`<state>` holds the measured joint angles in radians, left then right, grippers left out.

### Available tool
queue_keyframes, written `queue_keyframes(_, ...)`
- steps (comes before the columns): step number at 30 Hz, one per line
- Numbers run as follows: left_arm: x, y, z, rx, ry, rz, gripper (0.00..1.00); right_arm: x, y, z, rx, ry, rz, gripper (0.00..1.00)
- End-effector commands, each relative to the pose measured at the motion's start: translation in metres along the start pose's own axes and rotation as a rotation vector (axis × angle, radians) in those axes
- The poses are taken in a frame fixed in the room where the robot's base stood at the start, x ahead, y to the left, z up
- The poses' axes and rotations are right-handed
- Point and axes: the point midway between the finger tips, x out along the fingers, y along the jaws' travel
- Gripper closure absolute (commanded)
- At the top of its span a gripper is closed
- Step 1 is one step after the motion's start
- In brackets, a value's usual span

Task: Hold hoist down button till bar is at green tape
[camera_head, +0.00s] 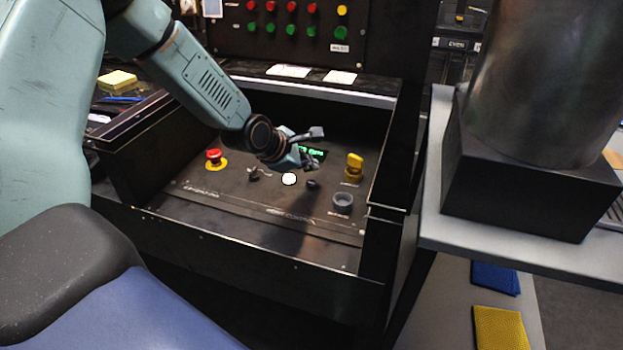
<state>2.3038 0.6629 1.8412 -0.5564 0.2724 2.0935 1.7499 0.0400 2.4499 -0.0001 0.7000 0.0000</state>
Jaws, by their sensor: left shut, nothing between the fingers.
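My left gripper (306,152) reaches over a black control panel (240,192) from the upper left. It is shut and empty, in front of part of a green lit display (316,153). Below it on the panel are a white round button (289,179) and a small black knob (313,185). I cannot tell whether the gripper touches anything. The panel labels are too small to read, so I cannot tell which control is hoist down. I see neither the bar nor green tape. My right gripper is not in view.
The panel also carries a red stop button (214,156) on a yellow base, a yellow switch (353,167) and a grey ring (342,203). Raised black walls edge the panel. An upright board (290,28) with red and green buttons stands behind. A metal cylinder (540,80) stands right.

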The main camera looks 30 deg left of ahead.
Motion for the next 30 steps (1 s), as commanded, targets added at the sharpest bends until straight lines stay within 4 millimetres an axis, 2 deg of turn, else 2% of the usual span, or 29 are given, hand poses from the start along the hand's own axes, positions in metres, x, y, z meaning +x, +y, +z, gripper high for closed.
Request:
queue_keyframes(9,-0.019,0.014,0.014,0.000,0.000,-0.001,1.00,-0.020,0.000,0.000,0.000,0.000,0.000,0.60)
queue_keyframes(30,-0.019,0.013,0.013,-0.001,0.001,-0.001,1.00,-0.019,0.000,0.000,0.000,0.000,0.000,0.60)
